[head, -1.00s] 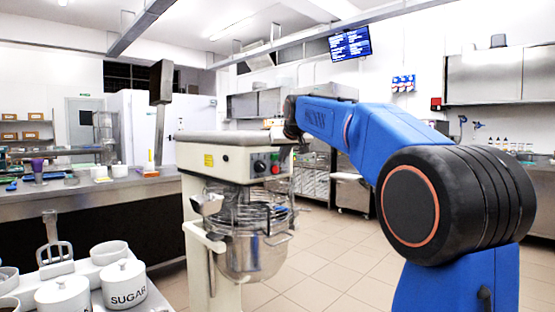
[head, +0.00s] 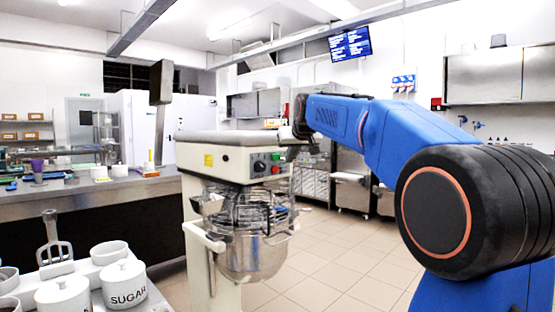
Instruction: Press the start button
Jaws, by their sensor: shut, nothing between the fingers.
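The mixer (head: 222,160) is a cream planetary machine with a steel bowl (head: 253,255) and a wire guard under its head. On the right part of its front panel are a green button (head: 276,156), a red button (head: 275,169) below it and a dark knob (head: 259,167) to their left. The start button is probably the green one; no label is readable. My blue arm reaches in from the right. My gripper (head: 290,141) shows small at the arm's end, shut and empty, just above and right of the buttons. Its fingertips are hard to make out, and I cannot tell whether it touches the panel.
White jars, one marked SUGAR (head: 125,284), and a mixing paddle (head: 54,240) stand on a surface at the lower left. A steel counter (head: 90,192) with small items runs behind the mixer on the left. The tiled floor (head: 330,260) right of the mixer is clear.

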